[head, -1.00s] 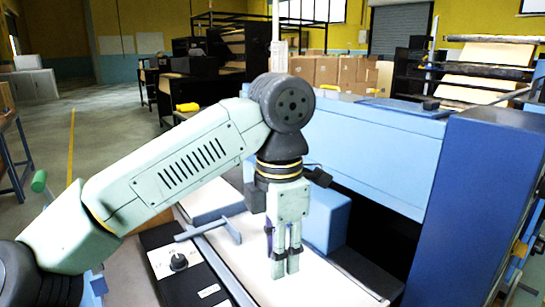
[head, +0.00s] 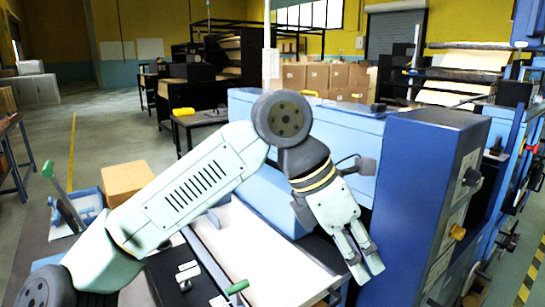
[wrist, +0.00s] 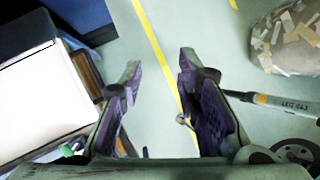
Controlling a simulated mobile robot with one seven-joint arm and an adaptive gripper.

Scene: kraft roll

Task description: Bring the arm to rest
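My arm reaches in from the lower left of the head view, with its elbow raised over the machine's white bed (head: 262,262). My gripper (head: 368,272) hangs tilted down to the right, near the bed's right side and in front of the blue cabinet (head: 425,180). In the wrist view my gripper (wrist: 160,68) has its two fingers well apart, with only floor visible between them. It holds nothing.
A blue beam (head: 340,130) runs behind the gripper. Green-handled levers stand at the left (head: 47,169) and front (head: 237,287). A cardboard box (head: 128,181) sits at left. The wrist view shows a scrap-filled bag (wrist: 288,38) and a labelled bar (wrist: 285,104).

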